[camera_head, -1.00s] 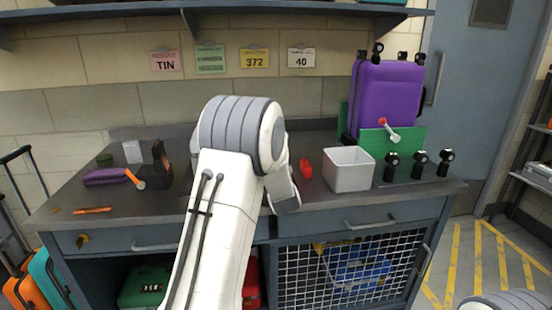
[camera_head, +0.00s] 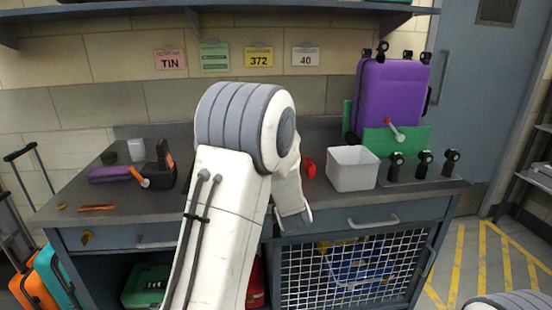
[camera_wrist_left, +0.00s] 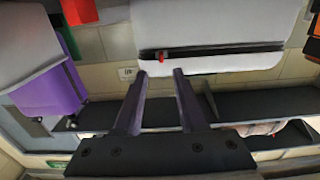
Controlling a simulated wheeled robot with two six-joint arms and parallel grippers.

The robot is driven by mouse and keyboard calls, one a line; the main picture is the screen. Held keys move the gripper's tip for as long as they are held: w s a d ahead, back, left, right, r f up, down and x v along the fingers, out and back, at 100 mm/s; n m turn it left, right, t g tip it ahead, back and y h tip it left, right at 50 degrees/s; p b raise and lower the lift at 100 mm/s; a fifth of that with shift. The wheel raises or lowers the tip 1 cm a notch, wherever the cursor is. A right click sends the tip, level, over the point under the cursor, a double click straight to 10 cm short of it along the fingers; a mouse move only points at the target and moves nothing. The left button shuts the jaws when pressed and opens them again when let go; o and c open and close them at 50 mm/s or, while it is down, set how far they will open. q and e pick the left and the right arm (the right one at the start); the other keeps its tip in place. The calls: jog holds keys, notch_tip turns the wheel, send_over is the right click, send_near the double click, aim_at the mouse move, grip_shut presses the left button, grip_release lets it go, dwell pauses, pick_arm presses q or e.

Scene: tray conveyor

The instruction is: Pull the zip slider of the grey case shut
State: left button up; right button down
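The grey case (camera_wrist_left: 215,22) is at the top of the left wrist view, with a pale lower part and a dark zip band across it. The red zip slider (camera_wrist_left: 162,57) sits near the left end of this band. My left gripper (camera_wrist_left: 160,73) is open, its two dark fingers spread. The slider appears just beyond the fingertips, between their lines; I cannot tell the exact gap. In the head view my left arm covers the middle of the bench and hides the case and the gripper. My right gripper is not in view.
A white bin (camera_head: 352,170) and a red object (camera_head: 309,168) stand on the bench right of my arm. Black-topped posts (camera_head: 424,163) line the right. A dark holder (camera_head: 160,172) is at left.

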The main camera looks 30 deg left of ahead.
pick_arm(q)
jog(key=shift+v, duration=2.25)
